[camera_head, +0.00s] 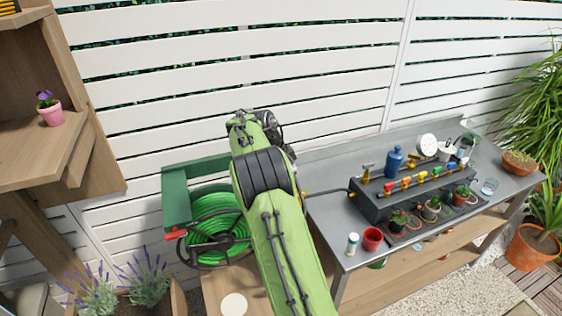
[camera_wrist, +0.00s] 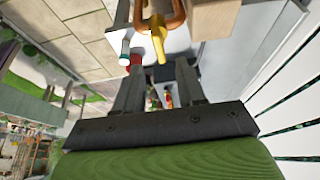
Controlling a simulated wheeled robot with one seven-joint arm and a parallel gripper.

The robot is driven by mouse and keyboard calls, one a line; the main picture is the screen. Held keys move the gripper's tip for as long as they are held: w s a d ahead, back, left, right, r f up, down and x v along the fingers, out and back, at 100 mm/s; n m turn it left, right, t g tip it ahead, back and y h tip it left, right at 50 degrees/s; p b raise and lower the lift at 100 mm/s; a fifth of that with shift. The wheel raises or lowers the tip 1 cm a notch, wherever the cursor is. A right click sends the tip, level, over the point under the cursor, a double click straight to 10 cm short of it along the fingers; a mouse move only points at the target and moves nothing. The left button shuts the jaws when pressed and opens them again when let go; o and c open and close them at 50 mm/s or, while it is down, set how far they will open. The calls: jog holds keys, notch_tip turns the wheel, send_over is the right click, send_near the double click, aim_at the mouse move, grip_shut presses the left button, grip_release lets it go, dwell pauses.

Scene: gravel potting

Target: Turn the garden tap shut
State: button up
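In the wrist view a yellow lever (camera_wrist: 158,42) sits on a bent copper-coloured pipe (camera_wrist: 177,18); this looks like the garden tap. The lever points down the picture toward my gripper (camera_wrist: 160,80). My gripper's two dark fingers are spread apart with a gap between them, and I see nothing held. The lever's end shows just beyond the fingertips, near the gap; I cannot tell whether it touches a finger. In the head view my green arm covers the middle, and I cannot make out the lever or the fingertips there.
A grey bench (camera_head: 328,232) stands right of my arm, with a dark valve box (camera_head: 375,208), blue bottle (camera_head: 394,161), red cup (camera_head: 372,239) and small pots. A green hose reel (camera_head: 217,228) is left of my arm. A white slatted fence (camera_head: 330,62) stands behind.

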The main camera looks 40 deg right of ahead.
jog(key=p+v, duration=0.2)
jog(key=v, duration=0.7)
jog(key=shift+r+p, duration=0.3)
jog(key=shift+r, duration=0.05)
jog(key=shift+a, duration=0.1)
jog(key=s+a+r+n+t+y, duration=0.2)
jog(key=s+a+r+n+t, duration=0.2)
jog(key=s+a+r+n, duration=0.6)
jog(key=s+a+f+n+t+y, duration=0.1)
jog(key=s+a+f+n, duration=0.2)
jog(key=s+a+n, duration=0.2)
jog(key=s+a+f+n+t+y, duration=0.1)
jog(key=s+a+f+n+t, duration=0.1)
jog(key=s+a+n, duration=0.4)
jog(key=s+a+f, duration=0.1)
jog(key=s+a, duration=0.2)
jog(key=s, duration=0.4)
jog(key=shift+n, duration=0.3)
